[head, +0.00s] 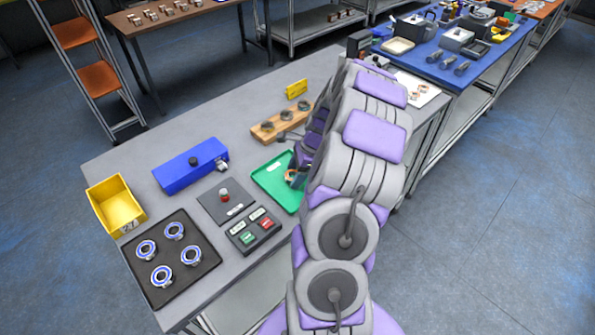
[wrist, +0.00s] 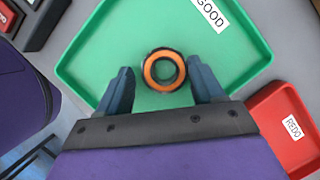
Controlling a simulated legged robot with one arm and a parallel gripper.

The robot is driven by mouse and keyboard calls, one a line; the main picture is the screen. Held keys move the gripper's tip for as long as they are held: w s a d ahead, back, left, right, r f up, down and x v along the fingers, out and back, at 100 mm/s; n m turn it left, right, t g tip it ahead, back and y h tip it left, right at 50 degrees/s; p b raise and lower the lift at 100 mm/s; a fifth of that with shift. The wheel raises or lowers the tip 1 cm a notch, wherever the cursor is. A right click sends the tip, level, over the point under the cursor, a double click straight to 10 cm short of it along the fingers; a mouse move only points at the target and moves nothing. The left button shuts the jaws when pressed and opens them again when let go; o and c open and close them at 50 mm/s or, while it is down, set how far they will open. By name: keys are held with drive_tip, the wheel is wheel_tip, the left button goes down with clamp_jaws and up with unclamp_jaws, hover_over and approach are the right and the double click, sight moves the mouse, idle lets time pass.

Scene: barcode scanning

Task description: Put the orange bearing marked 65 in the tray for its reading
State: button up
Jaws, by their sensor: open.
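The orange bearing (wrist: 148,73), an orange ring with dark edges, is in the green tray (wrist: 100,50) labelled GOOD in the wrist view. No number on it is readable. My gripper (wrist: 160,69) is open, one finger on each side of the bearing; a gap shows on the left, and I cannot tell whether the right finger touches it. A red tray (wrist: 272,108) labelled REDO lies to the right. In the head view the green tray (head: 266,174) is partly hidden by my arm, and only a bit of the orange bearing (head: 291,175) shows.
Left on the table are a yellow bin (head: 117,204), a black tray (head: 188,244) with several blue-ringed bearings, a blue box (head: 188,168) and a button panel (head: 255,230). A wooden block (head: 264,134) with dark rings stands behind the green tray.

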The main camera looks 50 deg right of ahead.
drive_tip(key=shift+s+a+f, duration=0.1)
drive_tip(key=shift+a+f, duration=0.1)
drive_tip(key=shift+a, duration=0.1)
drive_tip(key=d+p+v, duration=0.1)
drive_tip(key=p+v, duration=0.2)
drive_tip(key=v, duration=0.9)
drive_tip(key=a+r+n+g, duration=0.1)
drive_tip(key=a+r+n, duration=0.25)
drive_tip(key=a, duration=0.55)
drive_tip(key=a+r+n+g, duration=0.1)
drive_tip(key=a+r+n, duration=0.2)
drive_tip(key=a+n, duration=0.35)
drive_tip(key=a+r+n+g, duration=0.1)
drive_tip(key=a+r+n, duration=0.15)
drive_tip(key=a, duration=0.75)
drive_tip(key=s+a+n+h, duration=0.1)
drive_tip(key=s+a+n, duration=0.5)
drive_tip(key=s, duration=0.4)
drive_tip(key=s+a+n+g+h, duration=0.1)
drive_tip(key=s+a+n+h, duration=0.1)
drive_tip(key=s+a+n, duration=0.5)
drive_tip(key=shift+s+a+r+g, duration=0.2)
drive_tip(key=shift+s+r+g, duration=0.15)
drive_tip(key=shift+s, duration=1)
drive_tip(key=shift+n, duration=0.25)
